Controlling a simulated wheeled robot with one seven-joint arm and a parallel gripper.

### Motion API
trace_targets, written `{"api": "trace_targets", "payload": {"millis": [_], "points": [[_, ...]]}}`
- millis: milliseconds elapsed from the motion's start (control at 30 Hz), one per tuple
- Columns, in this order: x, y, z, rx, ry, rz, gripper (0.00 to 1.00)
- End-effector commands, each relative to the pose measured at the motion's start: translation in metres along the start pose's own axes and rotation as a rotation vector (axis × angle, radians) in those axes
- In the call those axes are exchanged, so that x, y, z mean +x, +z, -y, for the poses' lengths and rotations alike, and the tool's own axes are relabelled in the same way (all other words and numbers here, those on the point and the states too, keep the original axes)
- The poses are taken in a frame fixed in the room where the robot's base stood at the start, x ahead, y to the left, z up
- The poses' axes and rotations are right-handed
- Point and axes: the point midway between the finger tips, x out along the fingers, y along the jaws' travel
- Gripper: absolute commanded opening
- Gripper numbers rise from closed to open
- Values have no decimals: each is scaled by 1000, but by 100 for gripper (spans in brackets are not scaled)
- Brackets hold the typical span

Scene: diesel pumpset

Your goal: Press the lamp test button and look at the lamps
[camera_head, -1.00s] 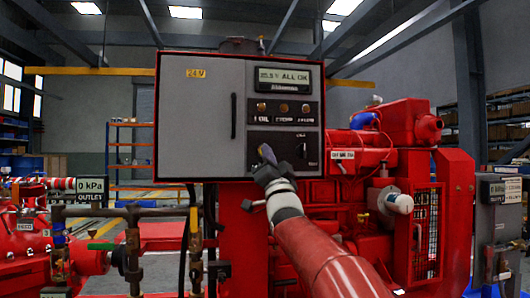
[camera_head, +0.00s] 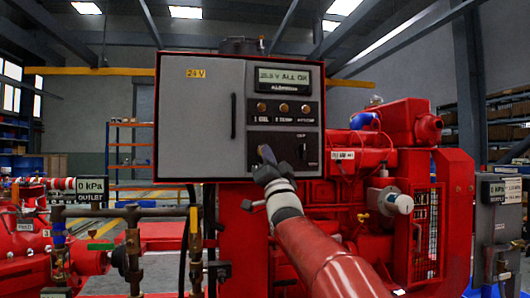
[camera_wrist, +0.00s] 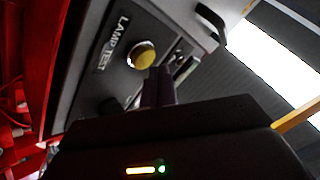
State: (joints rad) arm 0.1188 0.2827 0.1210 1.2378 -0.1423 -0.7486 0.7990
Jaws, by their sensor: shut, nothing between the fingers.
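The grey control panel (camera_head: 213,118) has a display (camera_head: 284,78) reading "ALL OK" with a voltage figure. Below it is a row of three amber lamps (camera_head: 284,107), looking dull in the head view. The lamp test button shows in the wrist view as a yellow round button (camera_wrist: 142,55) beside a "LAMP TEST" label (camera_wrist: 115,42). My gripper (camera_head: 266,154) is shut and empty in front of the panel's lower right part. In the wrist view my fingers (camera_wrist: 158,88) are close to the button, overlapping its lower edge; I cannot tell if they touch. In the head view my gripper hides the button.
A black rotary switch (camera_head: 303,150) sits to the right of my gripper on the panel. The red engine (camera_head: 395,130) stands to the right. A long handle (camera_head: 233,115) runs down the panel door.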

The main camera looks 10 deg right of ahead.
Motion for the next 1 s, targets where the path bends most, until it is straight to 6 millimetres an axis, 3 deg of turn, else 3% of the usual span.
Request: {"api": "trace_targets", "payload": {"millis": [1000], "points": [[8,6,-6,0,0,0,0]]}}
